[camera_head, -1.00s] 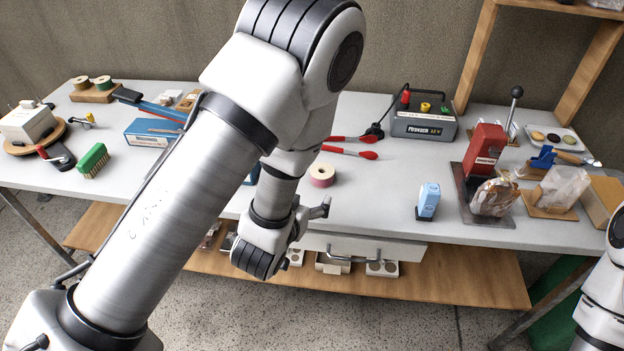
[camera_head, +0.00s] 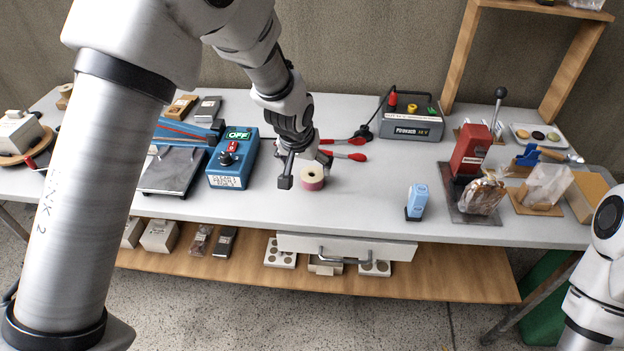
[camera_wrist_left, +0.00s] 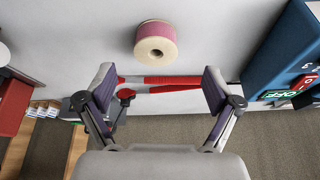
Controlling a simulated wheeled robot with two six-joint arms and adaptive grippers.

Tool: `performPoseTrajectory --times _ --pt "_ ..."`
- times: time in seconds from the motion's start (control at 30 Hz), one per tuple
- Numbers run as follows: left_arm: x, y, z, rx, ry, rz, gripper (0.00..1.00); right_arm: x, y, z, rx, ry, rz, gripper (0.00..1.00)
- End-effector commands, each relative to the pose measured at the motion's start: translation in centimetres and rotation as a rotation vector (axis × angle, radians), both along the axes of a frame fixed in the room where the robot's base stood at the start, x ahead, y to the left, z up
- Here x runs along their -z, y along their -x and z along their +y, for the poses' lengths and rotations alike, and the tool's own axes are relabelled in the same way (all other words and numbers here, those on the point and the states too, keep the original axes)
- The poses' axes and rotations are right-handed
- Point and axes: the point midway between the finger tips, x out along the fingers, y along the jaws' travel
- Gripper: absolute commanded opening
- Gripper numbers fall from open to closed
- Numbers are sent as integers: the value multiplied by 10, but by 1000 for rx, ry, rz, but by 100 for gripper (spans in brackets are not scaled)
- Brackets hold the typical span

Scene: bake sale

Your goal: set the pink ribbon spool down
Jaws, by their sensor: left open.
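The pink ribbon spool (camera_head: 312,178) stands on the white table near its front edge, in the middle of the head view. In the left wrist view the spool (camera_wrist_left: 156,42) sits beyond the fingertips, in line with the gap between them, and nothing touches it. My left gripper (camera_head: 305,172) is open and empty, just behind and left of the spool in the head view. Its two fingers are spread wide in the left wrist view (camera_wrist_left: 160,90). My right gripper is not in view; only part of my right arm shows at the right edge.
A blue box with an OFF display (camera_head: 234,158) stands left of the spool. Red-handled pliers (camera_head: 345,154) lie behind it. A red press (camera_head: 470,150) is farther right.

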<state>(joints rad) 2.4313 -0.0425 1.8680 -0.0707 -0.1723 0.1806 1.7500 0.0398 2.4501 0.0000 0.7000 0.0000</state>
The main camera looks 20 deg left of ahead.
Motion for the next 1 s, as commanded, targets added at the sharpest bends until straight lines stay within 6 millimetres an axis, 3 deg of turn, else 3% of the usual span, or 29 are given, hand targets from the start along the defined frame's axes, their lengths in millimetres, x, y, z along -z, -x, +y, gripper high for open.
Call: performPoseTrajectory --times 0.4,0.63,0.67,0.8,0.83,0.93,1.0 --pt "59 -28 -3 -2 1 2 90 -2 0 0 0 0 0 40" --pt "62 -30 -3 -1 0 0 90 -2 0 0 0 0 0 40" --pt "62 -30 -3 -1 0 0 83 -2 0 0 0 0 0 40" --pt "62 -30 -3 -2 1 1 34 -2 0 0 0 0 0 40" --pt "62 -30 -3 -2 1 1 29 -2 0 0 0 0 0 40" --pt "62 -30 -3 -2 1 1 29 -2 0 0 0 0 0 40" --pt "62 -30 -3 -2 1 1 23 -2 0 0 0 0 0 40"
